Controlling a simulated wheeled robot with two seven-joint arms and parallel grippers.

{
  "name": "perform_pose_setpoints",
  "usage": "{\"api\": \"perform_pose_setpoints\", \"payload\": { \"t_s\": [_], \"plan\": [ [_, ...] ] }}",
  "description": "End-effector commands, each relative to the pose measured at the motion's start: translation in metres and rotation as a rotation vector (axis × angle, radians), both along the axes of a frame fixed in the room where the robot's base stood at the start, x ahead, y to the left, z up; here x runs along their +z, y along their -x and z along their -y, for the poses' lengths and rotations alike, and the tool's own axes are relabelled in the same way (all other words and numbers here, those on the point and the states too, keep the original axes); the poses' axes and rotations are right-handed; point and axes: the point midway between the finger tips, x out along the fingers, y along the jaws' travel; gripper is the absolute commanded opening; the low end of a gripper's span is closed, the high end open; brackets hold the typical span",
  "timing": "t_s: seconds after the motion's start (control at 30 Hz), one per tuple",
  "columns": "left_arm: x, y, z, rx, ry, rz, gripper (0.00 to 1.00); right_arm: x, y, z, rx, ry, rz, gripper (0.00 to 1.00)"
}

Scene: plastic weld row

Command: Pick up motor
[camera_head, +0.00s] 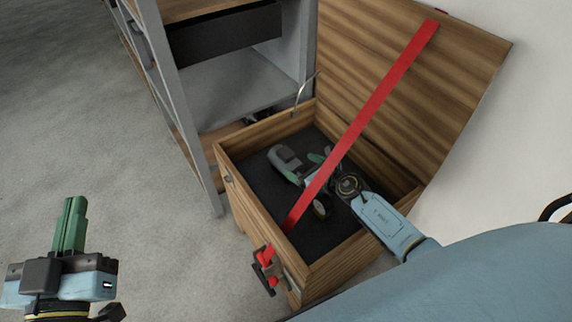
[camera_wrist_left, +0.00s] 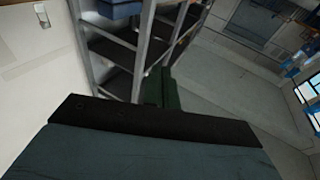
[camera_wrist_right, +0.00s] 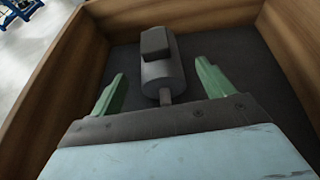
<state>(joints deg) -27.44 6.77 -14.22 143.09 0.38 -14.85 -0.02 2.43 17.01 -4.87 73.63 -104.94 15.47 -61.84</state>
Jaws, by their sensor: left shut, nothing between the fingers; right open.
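The motor (camera_head: 287,160) is a grey cylinder with a dark box on top and a thin shaft. It lies on the dark floor of an open wooden chest (camera_head: 261,213). In the right wrist view the motor (camera_wrist_right: 162,72) lies ahead, its shaft pointing back between the green fingers. My right gripper (camera_head: 307,170) reaches down inside the chest, beside the motor's shaft end. It is open, and the fingers (camera_wrist_right: 158,82) stand apart on either side with nothing gripped. My left gripper (camera_head: 75,205) is shut and empty over the floor, far left of the chest. It also shows in the left wrist view (camera_wrist_left: 160,75).
A red strap (camera_head: 365,115) runs from the raised lid (camera_head: 450,65) across the chest opening, close to my right arm. A metal shelf rack (camera_head: 180,90) stands left of the chest. The grey floor (camera_head: 110,130) on the left is clear.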

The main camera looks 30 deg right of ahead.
Motion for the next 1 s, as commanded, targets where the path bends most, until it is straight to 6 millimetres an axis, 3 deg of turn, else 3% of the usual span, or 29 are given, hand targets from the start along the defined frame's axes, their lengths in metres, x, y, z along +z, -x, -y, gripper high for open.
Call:
{"api": "perform_pose_setpoints", "payload": {
  "t_s": [0.43, 0.7, 1.0],
  "plan": [
    [0.046, 0.019, 0.002, -0.017, 0.112, 0.352, 0.0, -0.015, -0.027, -0.009, -0.001, -0.003, 0.0, 0.8],
    [0.059, 0.031, -0.001, -0.016, 0.156, 0.51, 0.0, -0.022, -0.044, -0.013, 0.0, -0.001, 0.0, 0.8],
    [0.062, 0.032, -0.002, -0.016, 0.16, 0.525, 0.0, -0.021, -0.045, -0.013, 0.0, 0.0, 0.0, 0.79]
  ]
}}
